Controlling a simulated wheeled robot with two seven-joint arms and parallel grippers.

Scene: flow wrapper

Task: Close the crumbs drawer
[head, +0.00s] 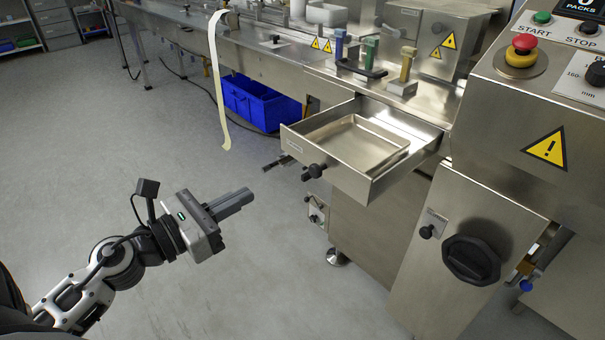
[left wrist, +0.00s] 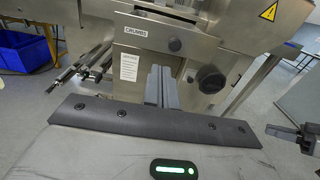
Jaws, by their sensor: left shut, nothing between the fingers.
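The crumbs drawer (head: 346,181) is a steel drawer pulled well out of the machine, with a shallow steel tray (head: 352,142) inside and a dark round knob (head: 317,170) on its front. In the left wrist view its front (left wrist: 152,38) carries a label reading CRUMBS, and the knob (left wrist: 174,44) shows beside it. My left gripper (head: 250,194) is shut and empty. It is in front of the drawer, to the left of and lower than the knob in the head view, with a clear gap between. In the left wrist view its fingers (left wrist: 161,86) point toward the cabinet under the drawer.
Dark rods (head: 283,162) stick out beside the drawer. A cabinet door with a large black handle (head: 471,260) stands to the right. A blue crate (head: 262,103) sits under the conveyor, and a pale strip (head: 217,80) hangs down. The floor around my left gripper is clear.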

